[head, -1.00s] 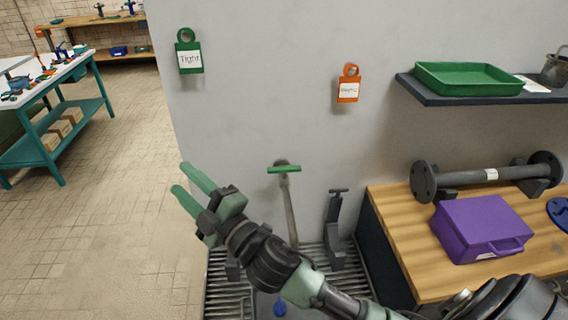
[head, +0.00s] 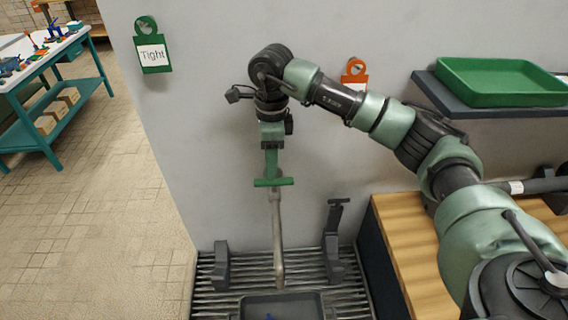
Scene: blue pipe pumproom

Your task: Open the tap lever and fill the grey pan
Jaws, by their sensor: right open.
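The green tap lever (head: 273,182) is a short bar lying crosswise at the top of a thin grey pipe (head: 278,235) in front of the wall. My right gripper (head: 271,165) points down from above with its green fingers at the middle of the lever. It is open; the fingers line up one behind the other, so I cannot tell whether they touch the lever. The grey pan (head: 283,298) stands on the slatted grate under the pipe's lower end, cut off by the bottom edge. A bit of blue shows inside it. My left gripper is out of view.
Dark upright brackets stand on the grate (head: 212,290) left (head: 221,265) and right (head: 334,235) of the pipe. A wooden bench (head: 400,245) and a shelf with a green tray (head: 500,82) are at right. A green "Tight" tag (head: 152,55) hangs on the wall.

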